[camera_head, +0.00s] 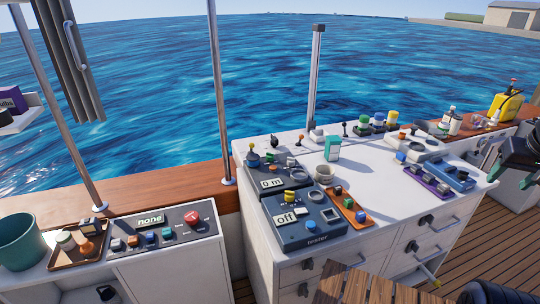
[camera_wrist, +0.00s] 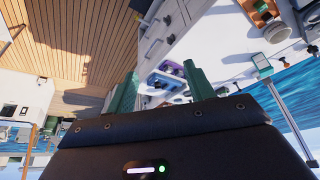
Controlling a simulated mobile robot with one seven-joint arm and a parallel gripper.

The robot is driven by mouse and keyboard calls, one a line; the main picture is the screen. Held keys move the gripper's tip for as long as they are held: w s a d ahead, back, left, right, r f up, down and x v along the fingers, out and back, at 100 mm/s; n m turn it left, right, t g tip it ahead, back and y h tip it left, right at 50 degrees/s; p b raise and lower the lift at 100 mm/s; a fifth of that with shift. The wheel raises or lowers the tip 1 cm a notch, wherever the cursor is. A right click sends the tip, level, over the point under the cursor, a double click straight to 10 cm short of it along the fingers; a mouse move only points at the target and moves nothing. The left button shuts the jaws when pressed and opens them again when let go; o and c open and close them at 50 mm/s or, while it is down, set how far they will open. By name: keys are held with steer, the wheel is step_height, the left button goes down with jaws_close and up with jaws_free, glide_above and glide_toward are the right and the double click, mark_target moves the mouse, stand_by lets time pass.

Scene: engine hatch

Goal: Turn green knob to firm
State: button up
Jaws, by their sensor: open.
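A small green knob (camera_head: 363,117) stands among the controls along the back of the white counter in the head view, beside a blue-and-green one and a yellow one. Its setting and any "firm" mark are too small to read.
The counter (camera_head: 365,195) also holds a blue tester (camera_head: 309,240) reading "off", a mug (camera_head: 323,172), an orange tray (camera_head: 349,208) and a purple tray (camera_head: 428,183). A panel (camera_head: 163,232) reading "none" is at left. A post (camera_head: 315,75) rises behind the counter.

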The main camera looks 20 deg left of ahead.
steer(key=w+a+r+n+g, duration=0.1)
steer(key=w+a+r+n, duration=0.3)
steer(key=w+a, duration=0.6)
steer(key=w+a+r+n+g, duration=0.1)
steer(key=w+a+r+n, duration=0.1)
steer(key=w+a+n, duration=0.65)
steer(key=n+g, duration=0.3)
steer(key=n, duration=1.1)
glide_above(270, 156)
step_height(270, 156, down, 22)
steer(key=f, duration=1)
steer(key=shift+w+a+f, duration=0.15)
steer(key=shift+w+f, duration=0.05)
steer(key=shift+w, duration=0.15)
steer(key=shift+c, duration=0.4)
